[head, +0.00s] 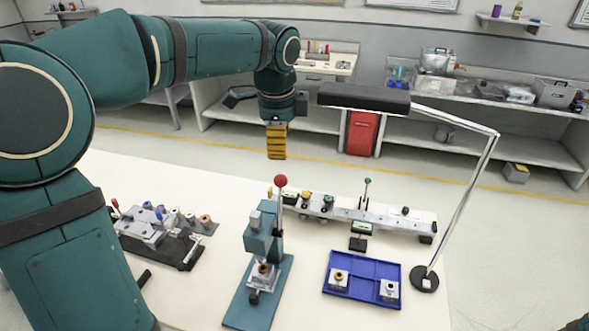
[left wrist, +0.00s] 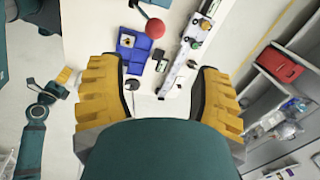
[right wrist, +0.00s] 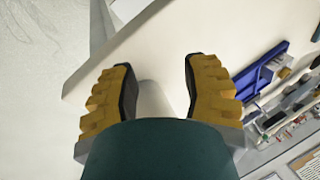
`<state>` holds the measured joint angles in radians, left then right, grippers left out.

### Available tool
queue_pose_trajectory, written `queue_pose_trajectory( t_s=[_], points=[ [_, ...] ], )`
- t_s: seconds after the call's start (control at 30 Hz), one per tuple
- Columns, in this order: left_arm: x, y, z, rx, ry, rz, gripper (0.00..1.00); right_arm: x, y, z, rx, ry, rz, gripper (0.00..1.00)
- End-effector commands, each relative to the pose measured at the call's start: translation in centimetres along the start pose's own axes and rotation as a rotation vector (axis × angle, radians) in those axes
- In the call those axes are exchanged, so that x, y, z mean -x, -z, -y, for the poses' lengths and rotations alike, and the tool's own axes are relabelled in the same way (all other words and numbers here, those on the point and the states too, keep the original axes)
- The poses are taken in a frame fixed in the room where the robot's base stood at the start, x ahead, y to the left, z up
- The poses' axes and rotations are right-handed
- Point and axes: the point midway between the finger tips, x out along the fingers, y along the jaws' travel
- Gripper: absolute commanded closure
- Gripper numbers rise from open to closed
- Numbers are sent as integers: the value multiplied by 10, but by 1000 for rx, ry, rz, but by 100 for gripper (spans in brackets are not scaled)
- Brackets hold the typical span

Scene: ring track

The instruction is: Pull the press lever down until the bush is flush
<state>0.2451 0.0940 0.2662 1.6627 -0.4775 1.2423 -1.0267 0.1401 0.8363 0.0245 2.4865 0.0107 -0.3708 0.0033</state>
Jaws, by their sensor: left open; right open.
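The teal press (head: 262,240) stands upright on its base plate on the white table. Its lever ends in a red ball (head: 281,181), which stands up above the press head. A small bush (head: 263,268) seems to sit under the ram; how deep it sits is too small to tell. My left gripper (head: 277,142) points down, above and behind the red ball, apart from it. In the left wrist view its jaws (left wrist: 160,88) are open and empty, with the red ball (left wrist: 155,28) beyond the fingertips. My right gripper (right wrist: 160,82) is open and empty, near the table's corner.
A blue tray (head: 362,263) with two small parts is right of the press. A long rail fixture (head: 385,215) lies behind it. A lamp with a chrome arm (head: 480,175) stands at the right. A dark fixture (head: 165,238) with bushes is left.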

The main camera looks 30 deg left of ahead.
Motion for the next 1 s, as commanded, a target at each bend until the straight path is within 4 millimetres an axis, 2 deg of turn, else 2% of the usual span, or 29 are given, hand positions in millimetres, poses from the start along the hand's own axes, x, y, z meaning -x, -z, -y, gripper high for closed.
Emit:
queue_pose_trajectory(
  t_s=[0.07,0.17,0.7,1.0],
  points=[
    [0,-2,0,-3,2,4,35,0,-1,-1,-1,-1,1,53],
    [-11,-2,0,-3,0,4,35,-2,-2,-2,-2,-1,2,53],
    [-111,-2,-1,-3,-2,3,35,-15,-3,-6,-1,-4,2,53],
    [-134,-1,0,-2,1,2,35,-18,-3,-7,-1,-5,2,53]
  ],
)
